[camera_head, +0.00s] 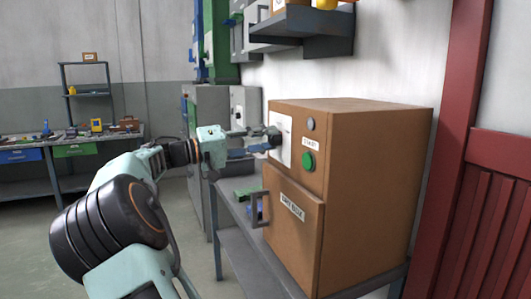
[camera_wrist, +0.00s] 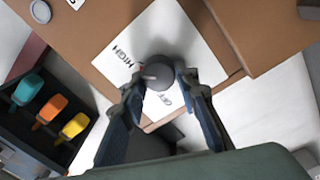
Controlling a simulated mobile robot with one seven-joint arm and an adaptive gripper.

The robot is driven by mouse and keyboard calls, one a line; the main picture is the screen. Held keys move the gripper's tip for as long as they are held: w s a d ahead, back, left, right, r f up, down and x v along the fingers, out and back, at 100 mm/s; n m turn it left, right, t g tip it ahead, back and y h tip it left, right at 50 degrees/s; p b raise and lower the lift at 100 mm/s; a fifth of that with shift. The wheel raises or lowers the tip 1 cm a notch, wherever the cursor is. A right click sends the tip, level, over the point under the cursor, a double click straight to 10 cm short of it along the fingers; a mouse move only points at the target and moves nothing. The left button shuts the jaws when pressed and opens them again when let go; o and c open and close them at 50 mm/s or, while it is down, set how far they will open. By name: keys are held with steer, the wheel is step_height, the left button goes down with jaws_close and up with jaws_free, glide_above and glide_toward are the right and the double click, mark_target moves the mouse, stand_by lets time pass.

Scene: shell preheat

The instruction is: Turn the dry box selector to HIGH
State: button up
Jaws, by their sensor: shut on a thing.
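The dry box (camera_head: 375,185) is a brown cabinet on a grey bench, with its labelled door (camera_head: 290,235) on the front. Its selector is a dark round knob (camera_wrist: 157,72) on a white plate (camera_wrist: 185,35). HIGH is printed on the left of the plate, and OFF is below the knob in the wrist view. A pale mark on the knob lies on its left side; its exact setting is hard to read. My gripper (camera_wrist: 160,78) is shut on the knob, one finger on each side. In the head view my gripper (camera_head: 266,141) reaches the knob from the left.
A green button (camera_head: 307,161) under a START label and a grey round part (camera_head: 311,124) are right of the plate. A door handle (camera_head: 258,209) sticks out below my gripper. A shelf (camera_head: 300,35) hangs above. Teal, orange and yellow items (camera_wrist: 50,105) lie at left in the wrist view.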

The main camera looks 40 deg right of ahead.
steer(key=shift+f+m+b, duration=0.1)
steer(key=shift+m+b, duration=1.2)
steer(key=shift+m, duration=0.4)
steer(key=shift+g, duration=0.3)
steer(key=o, duration=1.1)
steer(key=shift+o, duration=0.2)
steer(key=r+v, duration=0.1)
steer(key=v, duration=1.1)
steer(key=shift+f, duration=0.25)
steer(key=shift+s, duration=0.1)
